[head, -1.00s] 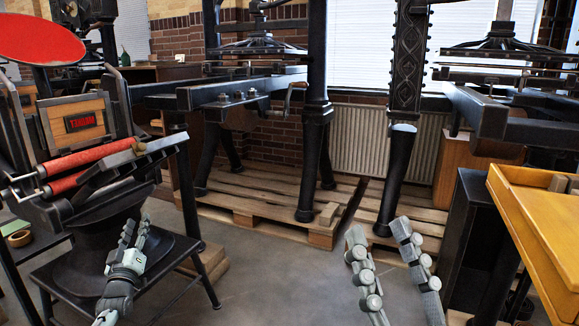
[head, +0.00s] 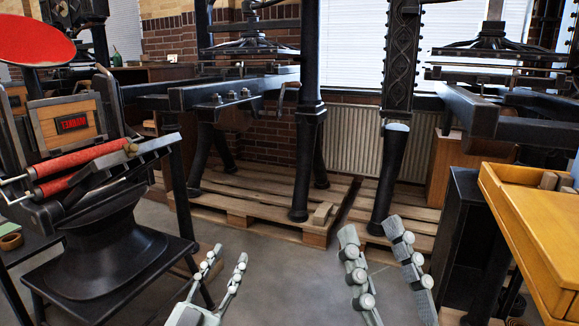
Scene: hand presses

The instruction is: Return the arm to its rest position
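My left gripper (head: 224,262) is at the lower middle left, in front of the small black press (head: 110,240) and its stand. Its two fingers are spread apart with floor showing between them, and it holds nothing. My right gripper (head: 369,228) is at the lower middle right, pointing up and away over the floor. Its two fingers are spread apart and empty. The two grippers are apart from each other, and neither touches a press in this view.
The small press has red rollers (head: 84,170) and a red disc (head: 28,38). Large black presses stand on wooden pallets (head: 255,220) behind. A yellow wooden tray (head: 520,230) is at the right, above a black cabinet (head: 462,235). Grey floor (head: 290,285) between the grippers is clear.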

